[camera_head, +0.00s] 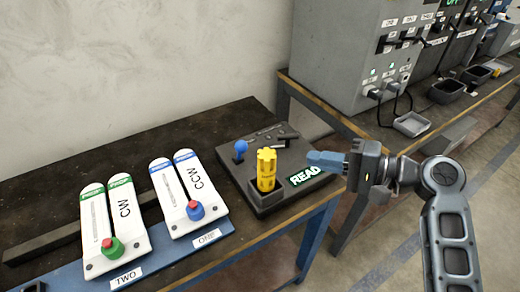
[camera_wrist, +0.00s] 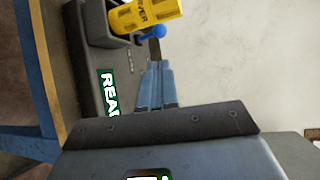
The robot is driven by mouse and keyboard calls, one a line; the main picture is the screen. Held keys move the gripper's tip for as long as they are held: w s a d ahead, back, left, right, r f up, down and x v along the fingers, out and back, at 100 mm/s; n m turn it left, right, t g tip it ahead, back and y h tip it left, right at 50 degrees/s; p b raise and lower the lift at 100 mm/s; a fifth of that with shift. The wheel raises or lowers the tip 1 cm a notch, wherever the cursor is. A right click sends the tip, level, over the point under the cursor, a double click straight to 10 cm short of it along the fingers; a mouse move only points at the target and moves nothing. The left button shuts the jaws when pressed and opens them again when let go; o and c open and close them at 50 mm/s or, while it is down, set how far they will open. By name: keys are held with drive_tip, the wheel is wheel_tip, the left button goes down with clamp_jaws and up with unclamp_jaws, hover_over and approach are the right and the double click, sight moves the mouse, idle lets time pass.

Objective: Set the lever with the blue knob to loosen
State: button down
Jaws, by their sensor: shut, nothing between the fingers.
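The lever with the blue knob (camera_head: 240,147) stands at the back left of a dark box (camera_head: 261,201) on the table. In the wrist view the blue knob (camera_wrist: 152,32) shows beyond my fingertips, partly behind a yellow screwdriver handle. My gripper (camera_head: 312,159) is shut and empty, to the right of the box's yellow handle and apart from the knob. Its blue fingers (camera_wrist: 156,70) point toward the knob in the wrist view. The lever's markings are too small to read.
The yellow screwdriver (camera_head: 266,170) stands upright in the box, between my gripper and the knob's side. A grey cabinet (camera_head: 340,55) stands behind right.

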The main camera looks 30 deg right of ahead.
sight(241, 152)
drive_tip(key=p+x, duration=0.1)
drive_tip(key=x, duration=1.3)
drive_tip(key=shift+p, duration=0.4)
drive_tip(key=shift+w, duration=0.1)
